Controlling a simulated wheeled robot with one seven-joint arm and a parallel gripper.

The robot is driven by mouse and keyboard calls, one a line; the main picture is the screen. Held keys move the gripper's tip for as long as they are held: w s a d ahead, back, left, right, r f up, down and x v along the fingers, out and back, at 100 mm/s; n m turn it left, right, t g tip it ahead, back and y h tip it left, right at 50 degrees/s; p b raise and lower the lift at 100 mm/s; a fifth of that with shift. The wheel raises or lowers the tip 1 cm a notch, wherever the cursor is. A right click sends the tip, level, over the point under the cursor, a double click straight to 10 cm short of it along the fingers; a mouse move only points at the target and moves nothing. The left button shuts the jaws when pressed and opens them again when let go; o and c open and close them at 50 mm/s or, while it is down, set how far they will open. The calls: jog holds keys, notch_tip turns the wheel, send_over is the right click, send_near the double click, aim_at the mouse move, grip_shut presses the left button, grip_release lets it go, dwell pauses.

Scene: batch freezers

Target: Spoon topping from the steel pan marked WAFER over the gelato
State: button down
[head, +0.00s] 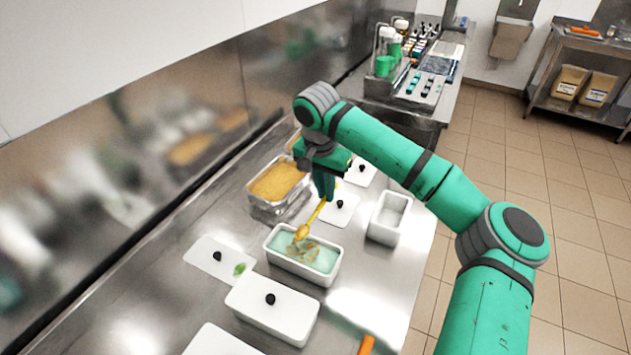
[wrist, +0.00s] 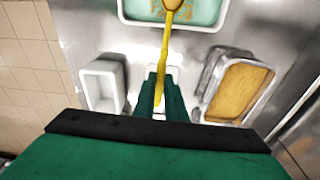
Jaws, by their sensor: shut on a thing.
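My gripper (head: 325,192) is shut on the handle of a yellow spoon (head: 316,215), which slants down to the left. The spoon's bowl is over the white tub (head: 291,268) of pale green gelato (head: 325,261). Brown crumbs (head: 303,250) lie on the middle of the gelato. In the wrist view the spoon (wrist: 165,55) runs from my fingers (wrist: 160,88) up to the tub (wrist: 126,12), and its bowl looks brownish inside. A steel pan (head: 263,207) of tan topping stands behind the tub; it also shows in the wrist view (wrist: 208,85). I cannot read its mark.
An empty white container (head: 389,218) stands right of the tub. A closed white tub (head: 272,309) stands in front. Another pan is partly hidden behind my arm.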

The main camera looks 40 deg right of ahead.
jog(key=shift+w+f, duration=0.25)
jog(key=shift+f, duration=0.1)
notch_tip(320, 180, down, 2)
jog(key=shift+s+d+t+y, duration=0.2)
jog(key=shift+s+t+y, duration=0.3)
jog(key=shift+t, duration=0.3)
jog(key=shift+s+d+f+m+t+y, duration=0.2)
jog(key=shift+s+f+t+y, duration=0.45)
jog(key=shift+t, duration=1.6)
jog(key=shift+s+d+f+m+t+y, duration=0.2)
jog(key=shift+s+f+t+y, duration=0.4)
jog(key=shift+t, duration=1.6)
jog(key=shift+s+d+f+m+t+y, duration=0.2)
jog(key=shift+s+f+t+y, duration=0.4)
jog(key=shift+t, duration=1.65)
jog(key=shift+w, duration=0.1)
